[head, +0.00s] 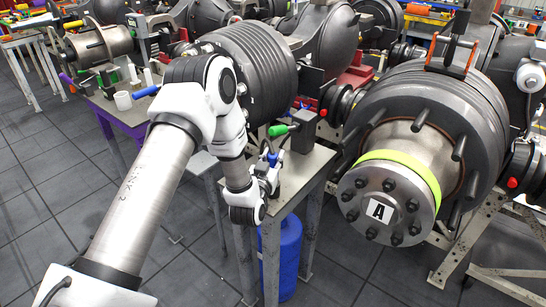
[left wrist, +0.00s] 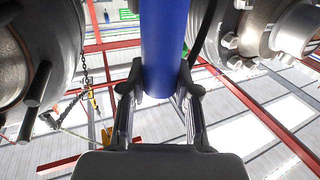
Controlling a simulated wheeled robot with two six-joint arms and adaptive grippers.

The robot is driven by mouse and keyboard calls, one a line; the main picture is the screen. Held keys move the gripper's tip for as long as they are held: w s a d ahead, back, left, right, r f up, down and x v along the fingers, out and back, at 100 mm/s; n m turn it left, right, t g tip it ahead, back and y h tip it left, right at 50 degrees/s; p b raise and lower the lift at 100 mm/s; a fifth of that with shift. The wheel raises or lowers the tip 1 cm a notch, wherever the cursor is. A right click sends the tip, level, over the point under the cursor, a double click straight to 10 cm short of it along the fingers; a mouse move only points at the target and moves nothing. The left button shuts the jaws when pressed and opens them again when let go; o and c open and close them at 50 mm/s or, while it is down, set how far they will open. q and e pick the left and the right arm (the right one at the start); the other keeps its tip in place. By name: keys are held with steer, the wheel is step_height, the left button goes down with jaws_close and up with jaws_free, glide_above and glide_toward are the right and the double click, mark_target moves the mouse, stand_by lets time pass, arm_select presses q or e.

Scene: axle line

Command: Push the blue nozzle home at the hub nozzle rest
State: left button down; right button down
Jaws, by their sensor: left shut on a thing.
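My left gripper (head: 270,172) is beside the small metal table, in the middle of the head view. In the left wrist view its two fingers (left wrist: 160,105) are closed on the blue nozzle (left wrist: 164,45), a smooth blue cylinder running up out of the frame. In the head view only small blue parts of the nozzle (head: 271,158) show among the fingers. A green-tipped nozzle (head: 278,130) lies at a dark grey block (head: 298,130) on the table, just above my gripper. I cannot tell whether the blue nozzle touches its rest. My right gripper is not in view.
The small metal table (head: 308,168) stands left of a large hub (head: 385,195) marked A, with protruding studs. A blue canister (head: 281,258) stands under the table. A purple-edged bench (head: 122,112) with a white cup (head: 123,100) is at left. Open floor lies at lower left.

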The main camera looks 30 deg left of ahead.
arm_select(q)
steer(key=shift+f+b, duration=0.95)
steer(key=shift+f, duration=0.35)
steer(key=c, duration=0.8)
jaws_free()
steer(key=shift+o, duration=0.2)
steer(key=shift+s, duration=0.1)
steer(key=v, duration=1.2)
